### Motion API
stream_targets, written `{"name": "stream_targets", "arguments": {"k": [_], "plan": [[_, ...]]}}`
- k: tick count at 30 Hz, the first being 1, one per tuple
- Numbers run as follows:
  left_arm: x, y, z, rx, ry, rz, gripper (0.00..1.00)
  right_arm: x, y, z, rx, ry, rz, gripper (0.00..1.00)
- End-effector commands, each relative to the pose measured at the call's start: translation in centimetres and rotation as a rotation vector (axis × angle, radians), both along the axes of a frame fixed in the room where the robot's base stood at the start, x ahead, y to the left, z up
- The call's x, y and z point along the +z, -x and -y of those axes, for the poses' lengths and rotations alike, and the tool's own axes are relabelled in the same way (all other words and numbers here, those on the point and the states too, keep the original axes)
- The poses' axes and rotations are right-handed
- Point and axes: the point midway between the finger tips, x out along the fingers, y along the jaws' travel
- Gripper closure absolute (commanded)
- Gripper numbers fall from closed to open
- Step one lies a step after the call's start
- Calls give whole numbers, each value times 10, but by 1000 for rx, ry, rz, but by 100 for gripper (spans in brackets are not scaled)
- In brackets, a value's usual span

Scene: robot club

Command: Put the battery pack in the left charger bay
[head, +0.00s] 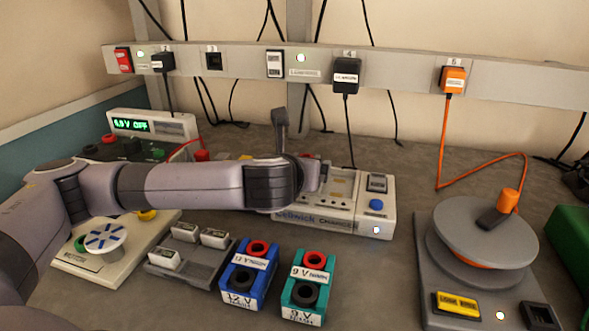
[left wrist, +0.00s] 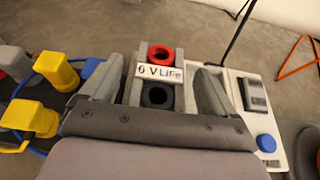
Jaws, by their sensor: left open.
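A grey battery pack (left wrist: 157,69) marked "6 V LiFe", with one red and one black terminal, lies between the fingers of my left gripper (left wrist: 160,85) in the left wrist view. The fingers are open, one on each side of it. The charger (head: 380,214), with a blue button and a dark switch, stands under the gripper (head: 314,172) in the head view. The pack appears at the charger's left part, but the gripper hides its base, so I cannot tell how it is seated. My right gripper is not in view.
A blue 12 V pack (head: 250,274) and a teal 9 V pack (head: 303,288) stand in front. A grey tray (head: 196,277) holds small white-labelled blocks. A round turntable (head: 474,236) is at right. A power strip (head: 410,74) with cables runs along the back.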

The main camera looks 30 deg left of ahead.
Motion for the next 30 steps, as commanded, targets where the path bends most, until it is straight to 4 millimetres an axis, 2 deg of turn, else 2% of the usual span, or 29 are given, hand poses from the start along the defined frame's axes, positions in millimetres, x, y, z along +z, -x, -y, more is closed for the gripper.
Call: {"name": "stream_targets", "arguments": {"k": [5,18,24,30], "plan": [[8,21,6,-3,0,-1,11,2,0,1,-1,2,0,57],[38,89,24,-5,1,0,11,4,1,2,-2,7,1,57],[44,104,28,-3,0,0,11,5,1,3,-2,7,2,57],[45,106,28,-1,-1,0,11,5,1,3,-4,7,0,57]]}}
